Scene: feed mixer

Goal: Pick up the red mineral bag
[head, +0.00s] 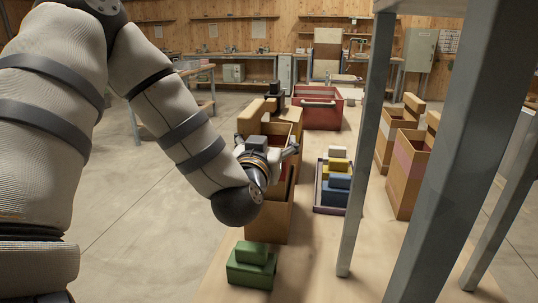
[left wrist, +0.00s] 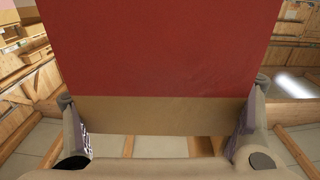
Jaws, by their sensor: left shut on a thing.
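In the left wrist view a large red face with a tan strip along its lower edge, which I take to be the red mineral bag (left wrist: 165,55), fills the space between the two fingers. My left gripper (left wrist: 160,125) is shut on it, one finger at each side. In the head view the left gripper (head: 285,155) is at the top of a tall open wooden bin (head: 264,215). A bit of red shows in the bin just below the gripper; my wrist and the bin walls hide most of it. My right gripper is not in view.
Green blocks (head: 251,266) sit at the table's near end. A tray (head: 331,210) of yellow, blue and white blocks stands right of the bin. A red crate (head: 322,115) is behind. Grey posts (head: 366,150) and more wooden bins (head: 405,175) are at right.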

